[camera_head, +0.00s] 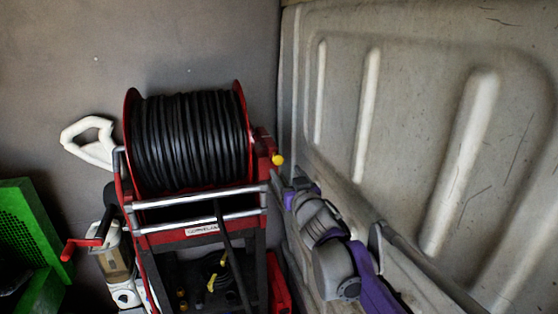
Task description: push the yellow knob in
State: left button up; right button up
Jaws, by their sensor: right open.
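The yellow knob (277,159) sticks out to the right from a red bracket beside the hose reel (190,140), a red-flanged drum wound with black hose. My right gripper (291,184) is at the end of my grey and purple arm, which comes in from the lower right. It is open, just below and slightly right of the knob, with a visible gap between them in the picture. I see nothing held in it. The depth between the gripper and the knob is hard to tell. My left gripper is out of view.
A ribbed beige wall panel (420,90) stands close on the right of my arm. A white looped handle (90,140) and a green crate (28,235) are at left.

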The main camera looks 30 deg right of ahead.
aim_at(279, 159)
jog(key=p+x, duration=0.1)
jog(key=x, duration=0.5)
jog(key=shift+d+r, duration=0.1)
jog(key=shift+d, duration=0.05)
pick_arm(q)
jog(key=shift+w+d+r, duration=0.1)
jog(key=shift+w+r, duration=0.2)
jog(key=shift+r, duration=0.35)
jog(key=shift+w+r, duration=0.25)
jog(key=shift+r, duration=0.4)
pick_arm(e)
jog(key=shift+x, duration=0.8)
grip_shut()
